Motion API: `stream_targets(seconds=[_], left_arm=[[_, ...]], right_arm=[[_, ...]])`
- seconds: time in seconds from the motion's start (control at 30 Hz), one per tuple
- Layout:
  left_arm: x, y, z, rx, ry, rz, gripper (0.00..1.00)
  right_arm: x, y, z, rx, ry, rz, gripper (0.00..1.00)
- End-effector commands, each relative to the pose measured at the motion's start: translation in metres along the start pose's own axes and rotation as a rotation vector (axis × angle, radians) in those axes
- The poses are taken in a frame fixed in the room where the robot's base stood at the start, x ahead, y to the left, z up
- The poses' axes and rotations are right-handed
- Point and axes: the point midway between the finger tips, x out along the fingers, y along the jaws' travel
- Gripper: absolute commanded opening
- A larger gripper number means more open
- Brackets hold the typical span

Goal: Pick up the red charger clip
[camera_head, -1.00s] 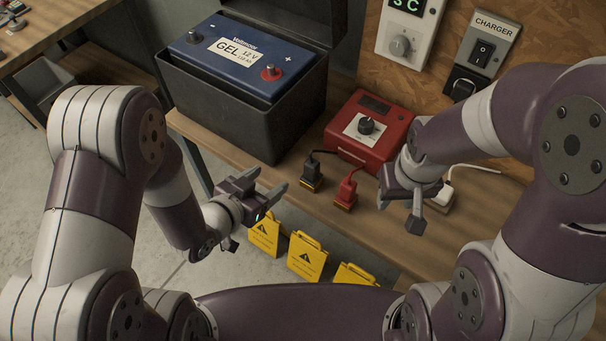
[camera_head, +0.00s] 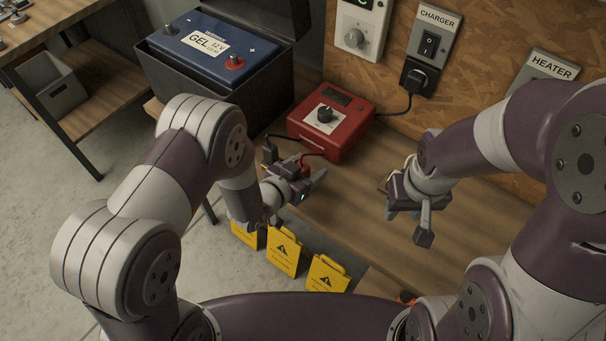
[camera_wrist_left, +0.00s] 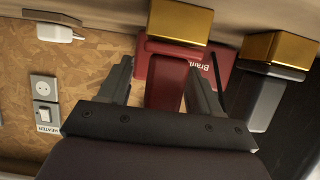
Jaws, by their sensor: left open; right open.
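The red charger clip (camera_wrist_left: 165,85) shows in the left wrist view with its gold jaw (camera_wrist_left: 179,22) toward the top. It stands between the two spread fingers of my left gripper (camera_wrist_left: 160,88), which is open. In the head view my left gripper (camera_head: 312,182) is at the clips and hides most of the red one; a red part (camera_head: 311,158) shows behind it. The black clip (camera_wrist_left: 262,98), also gold-jawed, is right of the red clip in the wrist view. My right gripper (camera_head: 408,208) is open and empty above the bench, to the right.
The red charger box (camera_head: 351,139) stands on the bench (camera_head: 355,190) behind my left gripper. A blue battery (camera_head: 190,48) sits in a black case at the back left. Yellow warning tags (camera_head: 285,254) hang at the front edge. The bench between my grippers is clear.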

Motion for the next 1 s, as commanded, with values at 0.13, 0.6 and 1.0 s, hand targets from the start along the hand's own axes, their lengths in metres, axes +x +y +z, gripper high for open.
stream_targets(seconds=[0.13,0.6,1.0], left_arm=[[0.002,0.000,0.000,0.000,0.000,0.000,0.64],[0.002,0.000,0.000,0.000,0.001,-0.001,0.05],[-0.014,-0.001,-0.041,0.001,0.007,-0.002,0.05]], right_arm=[[0.000,0.000,0.000,0.000,0.000,0.000,0.43],[0.000,0.000,0.000,0.000,0.000,0.000,0.43],[0.001,0.000,0.000,0.000,0.000,0.000,0.43]])
